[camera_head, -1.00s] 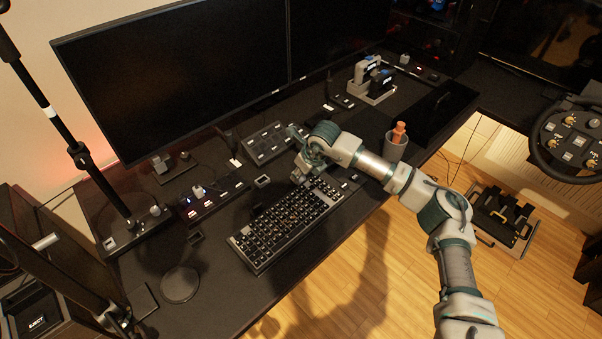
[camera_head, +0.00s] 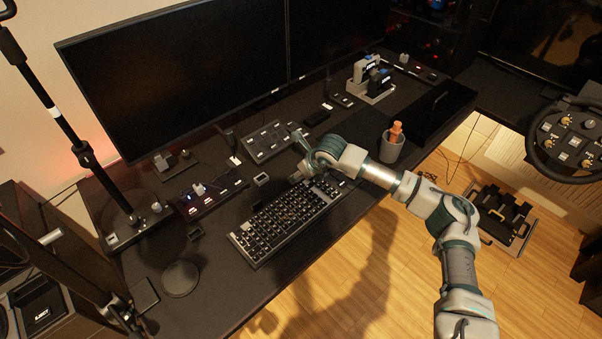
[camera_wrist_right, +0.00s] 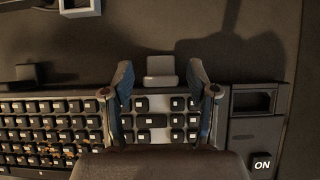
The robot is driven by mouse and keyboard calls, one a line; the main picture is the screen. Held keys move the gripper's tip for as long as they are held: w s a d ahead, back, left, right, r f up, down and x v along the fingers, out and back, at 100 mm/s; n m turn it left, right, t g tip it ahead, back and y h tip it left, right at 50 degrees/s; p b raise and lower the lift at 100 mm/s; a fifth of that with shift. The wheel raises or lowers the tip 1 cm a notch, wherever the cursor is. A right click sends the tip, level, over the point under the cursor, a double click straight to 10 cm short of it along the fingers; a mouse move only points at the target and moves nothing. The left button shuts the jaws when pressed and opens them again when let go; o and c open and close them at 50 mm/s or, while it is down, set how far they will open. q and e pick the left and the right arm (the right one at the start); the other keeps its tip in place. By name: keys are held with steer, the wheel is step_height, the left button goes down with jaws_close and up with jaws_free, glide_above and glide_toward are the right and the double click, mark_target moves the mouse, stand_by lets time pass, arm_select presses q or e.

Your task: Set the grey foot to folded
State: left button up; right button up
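The keyboard (camera_head: 290,220) lies on the dark desk, and part of it also shows in the right wrist view (camera_wrist_right: 50,125). A small grey foot (camera_wrist_right: 160,70) sits at its back edge in the right wrist view, seeming to stick out from it. My right gripper (camera_wrist_right: 161,80) is open, with one fingertip on each side of the grey foot; I cannot tell whether they touch it. In the head view the right gripper (camera_head: 302,174) is over the keyboard's far right end, and the foot cannot be made out there. My left gripper is not in view.
A button panel (camera_head: 268,142) and a small switch box (camera_head: 210,195) stand behind the keyboard, below the monitors (camera_head: 180,75). A grey cup (camera_head: 391,147) stands to the right. A round dark disc (camera_head: 180,279) lies to the left. A second dark foot-like piece (camera_wrist_right: 32,75) shows at the keyboard's back edge.

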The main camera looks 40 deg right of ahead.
steer(key=shift+s+r, duration=0.1)
steer(key=shift+r, duration=0.2)
steer(key=shift+s+r, duration=0.15)
steer(key=shift+r, duration=0.15)
steer(key=v, duration=1)
steer(key=shift+s+r, duration=0.2)
steer(key=shift+s, duration=0.1)
steer(key=shift+d, duration=0.1)
